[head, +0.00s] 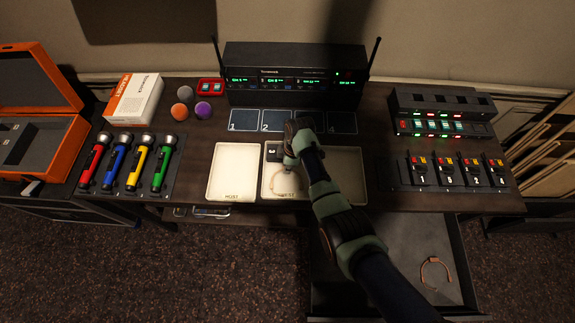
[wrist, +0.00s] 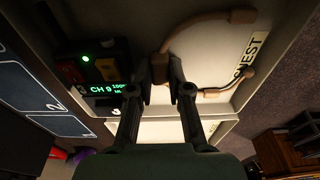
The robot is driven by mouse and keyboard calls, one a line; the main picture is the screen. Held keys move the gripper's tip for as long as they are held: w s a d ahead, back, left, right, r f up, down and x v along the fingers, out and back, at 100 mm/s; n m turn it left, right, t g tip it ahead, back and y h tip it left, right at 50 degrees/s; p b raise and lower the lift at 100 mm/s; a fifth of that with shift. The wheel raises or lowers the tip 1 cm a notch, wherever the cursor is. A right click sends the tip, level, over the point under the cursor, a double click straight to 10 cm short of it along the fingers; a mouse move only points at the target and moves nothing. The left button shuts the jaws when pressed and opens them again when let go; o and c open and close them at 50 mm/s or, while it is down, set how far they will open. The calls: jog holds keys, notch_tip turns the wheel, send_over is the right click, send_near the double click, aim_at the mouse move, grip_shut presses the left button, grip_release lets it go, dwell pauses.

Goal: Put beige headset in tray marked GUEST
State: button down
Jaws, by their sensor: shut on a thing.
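The beige headset (wrist: 205,30) is held by one part between my fingertips, its curved band reaching out over the floor of the tray marked GUEST. In the head view the headset (head: 284,185) shows as a pale loop within the outline of the GUEST tray (head: 267,193), the middle tray. I cannot tell whether it touches the tray floor. My gripper (wrist: 174,88) is shut on it; in the head view my gripper (head: 291,162) is over this tray, partly hidden by my arm. A black pack (wrist: 95,75) with a green CH 9 display is in the same tray.
A tray marked HOST (head: 231,172) is on the left. Another pale tray (head: 346,172) is on the right, partly behind my arm. Torches (head: 130,160) stand left; a switch panel (head: 440,122) is at right. A brownish headset (head: 435,272) lies in the open drawer (head: 405,250).

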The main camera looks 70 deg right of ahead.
jog(key=c, duration=1)
grip_release()
jog(key=o, duration=0.4)
jog(key=shift+r, duration=0.1)
notch_tip(320, 180, up, 7)
jog(key=p, duration=0.7)
